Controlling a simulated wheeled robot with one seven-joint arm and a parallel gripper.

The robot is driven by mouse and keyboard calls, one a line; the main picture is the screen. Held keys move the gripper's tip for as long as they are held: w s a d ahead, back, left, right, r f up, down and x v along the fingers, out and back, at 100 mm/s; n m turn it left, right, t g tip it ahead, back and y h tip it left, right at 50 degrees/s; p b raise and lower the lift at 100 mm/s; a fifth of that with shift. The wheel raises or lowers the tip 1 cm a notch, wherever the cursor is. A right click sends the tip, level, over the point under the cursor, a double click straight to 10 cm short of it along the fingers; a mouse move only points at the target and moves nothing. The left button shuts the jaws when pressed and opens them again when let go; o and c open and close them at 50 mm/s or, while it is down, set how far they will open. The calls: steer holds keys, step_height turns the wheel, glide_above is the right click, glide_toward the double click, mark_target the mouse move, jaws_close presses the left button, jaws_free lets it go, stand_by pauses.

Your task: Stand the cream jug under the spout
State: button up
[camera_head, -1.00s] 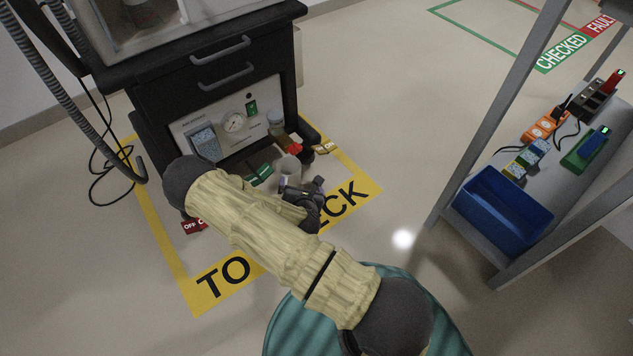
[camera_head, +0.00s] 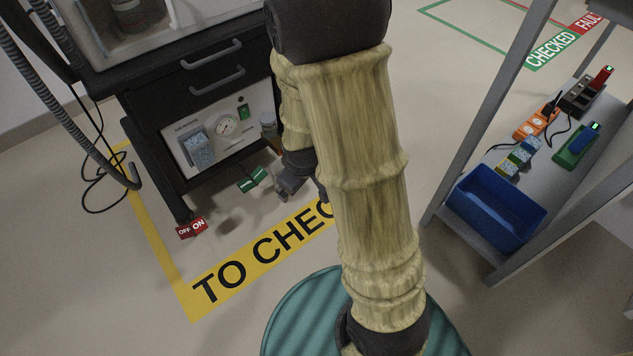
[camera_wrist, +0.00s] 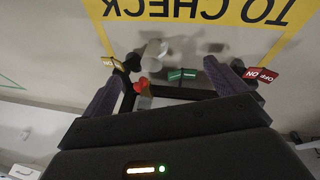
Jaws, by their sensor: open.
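The cream jug (camera_wrist: 153,53) shows pale and small in the wrist view, on the floor by the yellow line. It lies between the directions of the two fingers, nearer the left one. My arm hides it in the head view. My gripper (camera_wrist: 163,72) is open, with its fingers wide apart and nothing between them. In the head view my gripper (camera_head: 292,186) is low in front of the ventilator cabinet, partly hidden by my arm. A red knob (camera_wrist: 142,84) shows near the left finger in the wrist view, by the jug. I cannot make out the spout clearly.
The ventilator cabinet (camera_head: 222,128) stands behind the marked TO CHECK area (camera_head: 262,256). A red OFF/ON tag (camera_head: 191,228) and a green tag (camera_head: 252,180) are low by its front. A shelf with a blue bin (camera_head: 495,207) is at right. Floor between is clear.

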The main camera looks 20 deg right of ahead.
steer(key=s+r+m+g, duration=0.1)
steer(key=s+r+m, duration=0.5)
steer(key=s+r, duration=0.2)
steer(key=shift+s+d+r+g+y, duration=0.3)
steer(key=shift+s+d+r, duration=0.05)
steer(key=shift+s+d, duration=0.1)
